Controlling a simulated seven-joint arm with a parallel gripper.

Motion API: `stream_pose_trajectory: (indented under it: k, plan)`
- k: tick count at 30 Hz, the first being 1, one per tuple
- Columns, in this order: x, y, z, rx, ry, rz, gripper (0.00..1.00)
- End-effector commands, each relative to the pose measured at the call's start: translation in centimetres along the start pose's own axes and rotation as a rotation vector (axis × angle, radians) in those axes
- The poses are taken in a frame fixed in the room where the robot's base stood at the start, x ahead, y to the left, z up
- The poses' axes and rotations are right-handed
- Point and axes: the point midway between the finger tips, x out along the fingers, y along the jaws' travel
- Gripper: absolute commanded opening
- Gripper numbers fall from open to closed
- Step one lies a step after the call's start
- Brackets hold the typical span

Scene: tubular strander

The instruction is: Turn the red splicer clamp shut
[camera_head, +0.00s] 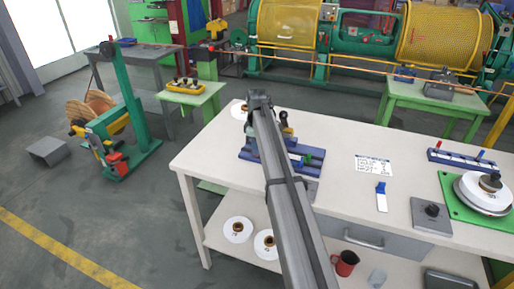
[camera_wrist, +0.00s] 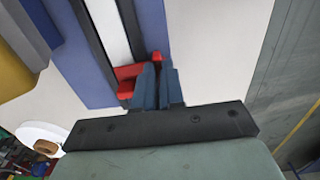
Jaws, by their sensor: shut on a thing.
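The splicer is a blue bench device (camera_head: 305,160) on the white workbench, partly hidden behind my arm in the head view. It also shows as blue and dark bars in the wrist view (camera_wrist: 80,55). The red splicer clamp (camera_wrist: 130,72) is at its edge in the wrist view. My gripper (camera_wrist: 158,85) is shut on the clamp, with red showing to the left of and just beyond the blue-grey fingertips. The fingers hide part of the clamp, so its exact angle is unclear. In the head view my arm hides the gripper and the clamp.
A printed card (camera_head: 373,165), a blue-and-white tool (camera_head: 381,195) and a green plate (camera_head: 450,195) with a white spool lie to the right on the workbench (camera_head: 335,200). A white spool (camera_wrist: 38,138) also shows at lower left in the wrist view.

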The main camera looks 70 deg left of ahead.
Motion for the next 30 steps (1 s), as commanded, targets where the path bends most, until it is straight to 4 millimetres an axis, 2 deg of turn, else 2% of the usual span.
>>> stream_pose_trajectory:
  k: [6,7,15,23,26,30]
  plan:
    - [-0.1,0.1,0.0,-0.002,0.001,0.002,0.0]
    - [-0.1,0.1,0.0,-0.002,0.001,0.002,0.09]
    - [0.0,0.0,0.0,-0.001,0.001,0.001,0.34]
    - [-0.1,0.0,0.0,0.0,0.0,0.001,0.34]
    - [-0.7,0.1,0.0,0.0,0.001,0.001,0.34]
    - [-2.5,0.1,-0.1,0.0,0.001,0.002,0.34]
